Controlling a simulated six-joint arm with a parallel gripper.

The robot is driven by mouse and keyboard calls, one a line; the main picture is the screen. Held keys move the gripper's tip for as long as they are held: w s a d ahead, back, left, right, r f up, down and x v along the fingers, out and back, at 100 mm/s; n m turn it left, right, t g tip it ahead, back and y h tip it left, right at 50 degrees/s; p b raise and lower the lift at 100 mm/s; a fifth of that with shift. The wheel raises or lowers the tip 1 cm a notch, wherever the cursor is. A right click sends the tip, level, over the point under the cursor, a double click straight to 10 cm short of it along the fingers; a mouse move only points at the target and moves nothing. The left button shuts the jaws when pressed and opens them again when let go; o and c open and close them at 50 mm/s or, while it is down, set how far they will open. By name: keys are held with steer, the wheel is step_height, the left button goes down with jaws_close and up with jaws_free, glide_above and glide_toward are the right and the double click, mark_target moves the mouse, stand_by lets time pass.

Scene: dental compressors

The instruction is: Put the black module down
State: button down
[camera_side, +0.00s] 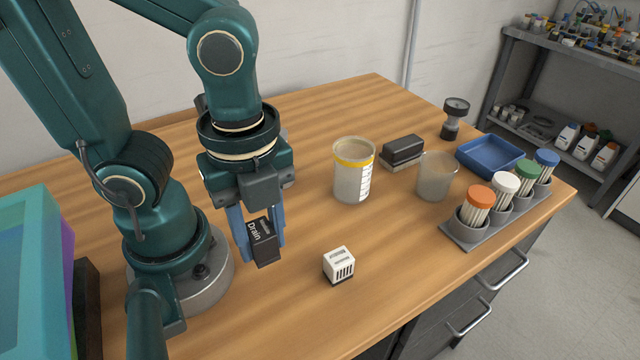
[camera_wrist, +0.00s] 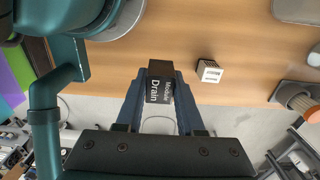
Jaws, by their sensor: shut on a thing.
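The black module (camera_side: 262,246), with white lettering that reads "Drain", is held between the blue fingers of my gripper (camera_side: 262,240). In the side view it looks to be above the wooden table (camera_side: 300,320); the exact gap beneath it is hard to tell. In the wrist view the module (camera_wrist: 160,88) sits between the fingertips of my gripper (camera_wrist: 160,98), its lettering facing the camera. My gripper is shut on it. A white module (camera_side: 339,265) with dark slots stands on the table to the right of my gripper, apart from it. It also shows in the wrist view (camera_wrist: 209,71).
A yellow-banded jar (camera_side: 353,172), a cloudy beaker (camera_side: 436,178), a dark block (camera_side: 403,150) and a blue tray (camera_side: 489,156) stand further right. A grey rack (camera_side: 462,233) holds several coloured-cap tubes near the right edge. The table around the white module is clear.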

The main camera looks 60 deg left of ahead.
steer(key=shift+s+d+f, duration=0.35)
steer(key=shift+d+f, duration=0.35)
steer(key=shift+f, duration=0.45)
steer(key=shift+s+d+f, duration=0.4)
steer(key=shift+d+f, duration=0.25)
steer(key=shift+f, duration=0.45)
steer(key=shift+s+d+f, duration=0.35)
steer(key=shift+d+f, duration=0.35)
steer(key=shift+f, duration=0.45)
steer(key=c, duration=0.5)
jaws_free()
